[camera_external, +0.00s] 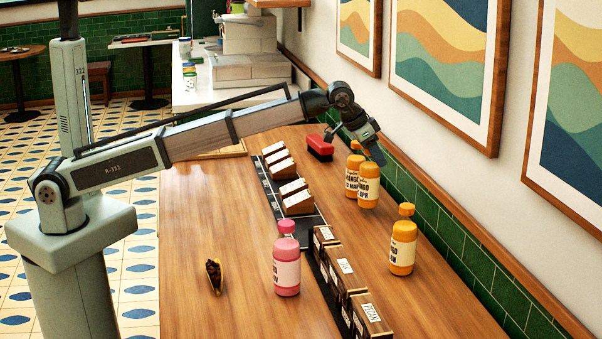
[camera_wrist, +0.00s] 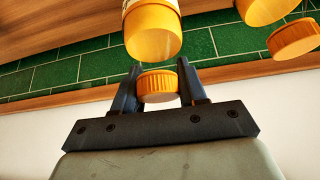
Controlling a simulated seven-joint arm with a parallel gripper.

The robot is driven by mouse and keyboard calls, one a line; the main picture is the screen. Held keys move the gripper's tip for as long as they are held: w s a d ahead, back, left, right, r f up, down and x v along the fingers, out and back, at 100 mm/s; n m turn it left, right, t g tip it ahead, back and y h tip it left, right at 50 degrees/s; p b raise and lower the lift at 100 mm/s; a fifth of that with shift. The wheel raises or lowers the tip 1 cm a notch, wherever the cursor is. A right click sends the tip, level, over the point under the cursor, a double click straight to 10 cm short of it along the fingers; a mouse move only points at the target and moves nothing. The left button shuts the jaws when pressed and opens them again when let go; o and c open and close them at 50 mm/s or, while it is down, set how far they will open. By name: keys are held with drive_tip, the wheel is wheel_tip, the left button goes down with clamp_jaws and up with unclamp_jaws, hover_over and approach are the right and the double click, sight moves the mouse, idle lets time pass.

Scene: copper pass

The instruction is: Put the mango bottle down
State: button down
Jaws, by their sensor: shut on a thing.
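My gripper (camera_wrist: 158,82) is shut on the orange cap of a mango bottle (camera_wrist: 154,34) in the wrist view. The bottle's orange body and pale label show beyond the cap. In the external view my gripper (camera_external: 372,146) is by the right wall, at two close-set orange bottles, one behind (camera_external: 352,183) and one in front (camera_external: 368,190). Another orange bottle (camera_external: 402,255) stands upright nearer the camera.
A pink bottle (camera_external: 287,272) and a small scoop (camera_external: 214,275) stand on the wooden counter (camera_external: 190,210). A dark rail with several labelled boxes (camera_external: 340,270) runs down the middle. A red brush (camera_external: 320,147) lies behind. Green tiles (camera_external: 455,250) edge the right. The counter's left part is mostly clear.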

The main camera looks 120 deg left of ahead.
drive_tip(key=shift+f, duration=1.1)
drive_tip(key=c, duration=0.6)
unclamp_jaws()
drive_tip(key=v, duration=1.2)
